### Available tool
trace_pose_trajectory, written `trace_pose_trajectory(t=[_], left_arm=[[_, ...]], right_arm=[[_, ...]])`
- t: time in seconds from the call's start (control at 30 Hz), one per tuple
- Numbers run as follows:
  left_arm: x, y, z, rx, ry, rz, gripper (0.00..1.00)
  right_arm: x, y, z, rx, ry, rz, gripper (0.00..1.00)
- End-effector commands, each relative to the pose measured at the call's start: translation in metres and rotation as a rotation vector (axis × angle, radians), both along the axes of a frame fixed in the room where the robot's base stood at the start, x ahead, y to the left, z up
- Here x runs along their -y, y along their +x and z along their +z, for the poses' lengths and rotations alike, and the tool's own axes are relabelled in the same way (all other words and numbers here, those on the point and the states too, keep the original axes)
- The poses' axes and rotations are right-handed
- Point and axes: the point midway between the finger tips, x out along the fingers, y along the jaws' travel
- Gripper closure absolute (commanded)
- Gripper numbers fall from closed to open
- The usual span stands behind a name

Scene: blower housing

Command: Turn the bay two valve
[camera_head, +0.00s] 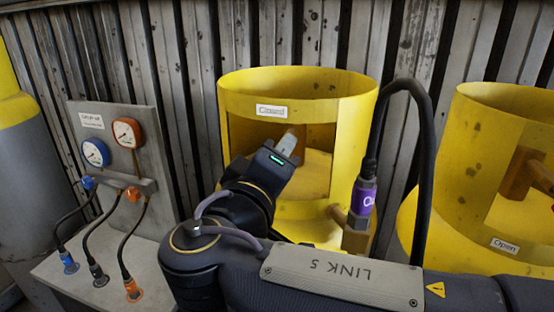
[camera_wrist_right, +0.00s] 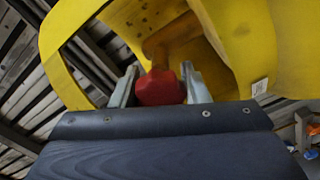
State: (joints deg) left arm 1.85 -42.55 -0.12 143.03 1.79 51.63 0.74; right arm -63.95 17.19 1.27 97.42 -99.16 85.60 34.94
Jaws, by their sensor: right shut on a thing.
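A yellow blower housing (camera_head: 352,110) with a "Closed" label (camera_head: 271,111) stands in the middle of the head view. My right gripper (camera_head: 288,143) reaches into its front opening. In the right wrist view the gripper's two fingers (camera_wrist_right: 160,75) stand on either side of a red valve knob (camera_wrist_right: 158,90) and are shut on it. The knob sits before an orange-brown stem (camera_wrist_right: 172,38) inside the yellow housing. In the head view the knob is hidden behind the gripper. No bay number can be read. My left gripper is not in view.
A second yellow housing (camera_head: 472,130) labelled "Open" (camera_head: 504,245) stands at right. A black hose (camera_head: 428,130) with a purple connector (camera_head: 362,197) rises beside the first housing. A gauge panel (camera_head: 160,125) with hoses is at left. A corrugated wall (camera_head: 420,40) closes the back.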

Motion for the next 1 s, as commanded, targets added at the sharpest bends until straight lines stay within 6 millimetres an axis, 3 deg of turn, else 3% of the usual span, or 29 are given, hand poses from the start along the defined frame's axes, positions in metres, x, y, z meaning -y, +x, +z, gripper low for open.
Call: trace_pose_trajectory(t=[1.0], left_arm=[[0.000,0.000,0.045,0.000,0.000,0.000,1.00]], right_arm=[[-0.001,0.000,0.004,-0.273,-0.844,0.002,0.81]])
